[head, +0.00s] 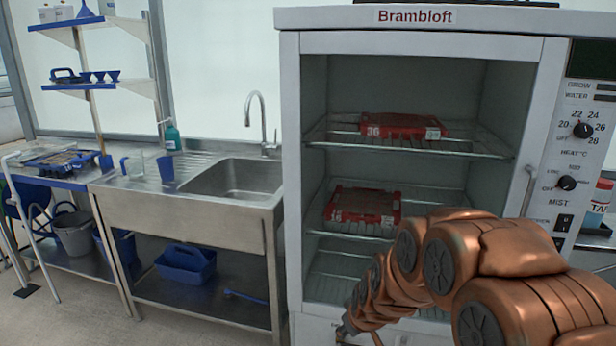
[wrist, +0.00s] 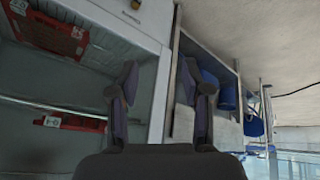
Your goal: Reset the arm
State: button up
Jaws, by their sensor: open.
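My gripper (wrist: 162,88) is open and empty in the wrist view, its two dark fingers apart. It is in front of the Brambloft cabinet (head: 290,170), near the edge of its open front. In the head view my copper arm reaches down and left across the cabinet's lower right part, and the gripper end (head: 346,328) is small and cut by the bottom edge. A red seed tray (head: 403,126) marked 36 sits on the cabinet's upper rack. Another red tray (head: 363,206) sits on the rack below it. My arm hides part of the lower racks.
A steel sink unit (head: 190,220) stands left of the cabinet, with a blue caddy (head: 186,264) on its lower shelf. A seeder bench (head: 60,178) and wall shelves (head: 98,86) are further left. Knobs (head: 582,130) line the cabinet's right panel.

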jog(key=s+d+r+m+g+p, duration=0.2)
jog(key=s+r, duration=0.6)
jog(key=s, duration=0.4)
jog(key=s+d+r+m+g+p, duration=0.2)
jog(key=s+r+p, duration=0.3)
jog(key=s, duration=0.8)
jog(key=s+d+r+m+g+h+p, duration=0.1)
jog(key=s+d+r+g+p, duration=0.2)
jog(key=s+r, duration=0.7)
jog(key=s+p, duration=0.1)
jog(key=s, duration=0.2)
jog(key=shift+d+r+m+g, duration=0.3)
jog(key=shift+r+m, duration=0.05)
jog(key=shift+m, duration=0.05)
jog(key=shift+s+d, duration=0.1)
